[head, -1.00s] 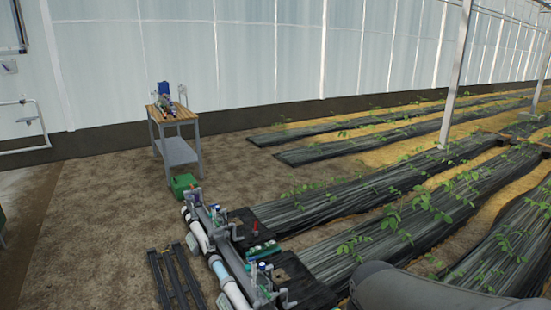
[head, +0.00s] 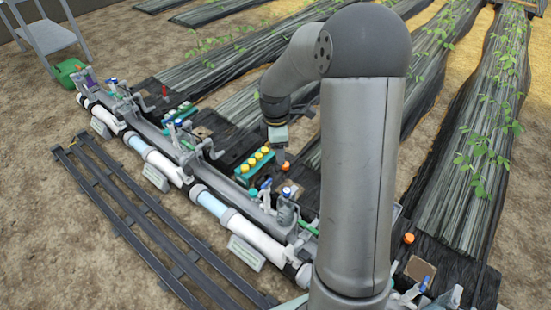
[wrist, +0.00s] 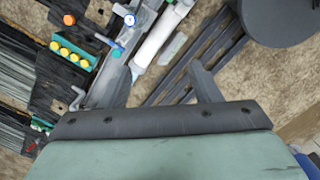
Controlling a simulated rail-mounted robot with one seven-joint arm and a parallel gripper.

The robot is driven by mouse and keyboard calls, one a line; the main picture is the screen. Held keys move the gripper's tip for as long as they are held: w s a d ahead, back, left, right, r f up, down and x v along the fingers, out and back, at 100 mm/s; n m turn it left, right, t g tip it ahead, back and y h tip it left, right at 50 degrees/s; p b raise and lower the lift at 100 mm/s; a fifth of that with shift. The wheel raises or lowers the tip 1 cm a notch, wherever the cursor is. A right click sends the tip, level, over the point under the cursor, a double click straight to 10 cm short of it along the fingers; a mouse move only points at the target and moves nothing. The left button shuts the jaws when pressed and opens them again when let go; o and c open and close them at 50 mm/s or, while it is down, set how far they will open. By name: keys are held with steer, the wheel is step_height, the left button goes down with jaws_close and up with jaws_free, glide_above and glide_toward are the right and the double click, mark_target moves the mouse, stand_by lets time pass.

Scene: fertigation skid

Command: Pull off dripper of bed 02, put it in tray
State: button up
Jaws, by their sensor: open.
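A teal tray (head: 254,164) holding several yellow round pieces stands on a black mat beside the pipe manifold; the tray also shows at upper left in the wrist view (wrist: 91,61). A small orange piece (head: 286,166) sits on the mat near it, also in the wrist view (wrist: 69,19). Another orange piece (head: 408,238) lies further right, and a red one (head: 165,92) stands to the left. I cannot tell which is the dripper of bed 02. My gripper (head: 280,152) appears beside the tray in the head view; its open fingers (wrist: 160,84) are empty in the wrist view.
The manifold of white pipes (head: 165,165) with upright valves and blue knobs runs diagonally. A dark slatted frame (head: 150,222) lies before it. A green box (head: 70,72) stands at its far end by a metal cart (head: 52,37). My arm hides part of the right side.

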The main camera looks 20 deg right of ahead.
mark_target(287, 190)
steer(key=w+d+f+n+y+b, duration=0.1)
steer(key=w+d+f+n+b, duration=0.25)
steer(key=f, duration=0.45)
steer(key=w+d+f+n+b, duration=0.2)
steer(key=w+d+f, duration=0.15)
steer(key=f, duration=0.55)
steer(key=f+b, duration=0.1)
steer(key=f, duration=0.4)
steer(key=f+b, duration=0.2)
steer(key=f, duration=0.4)
steer(key=f+b, duration=0.1)
steer(key=f, duration=0.5)
steer(key=shift+w+a+b, duration=0.15)
steer(key=shift+a+b, duration=0.15)
steer(key=shift+b, duration=0.1)
steer(key=c, duration=1.2)
steer(key=shift+r, duration=0.25)
steer(key=shift+r+p, duration=1.15)
steer(key=shift+r, duration=0.2)
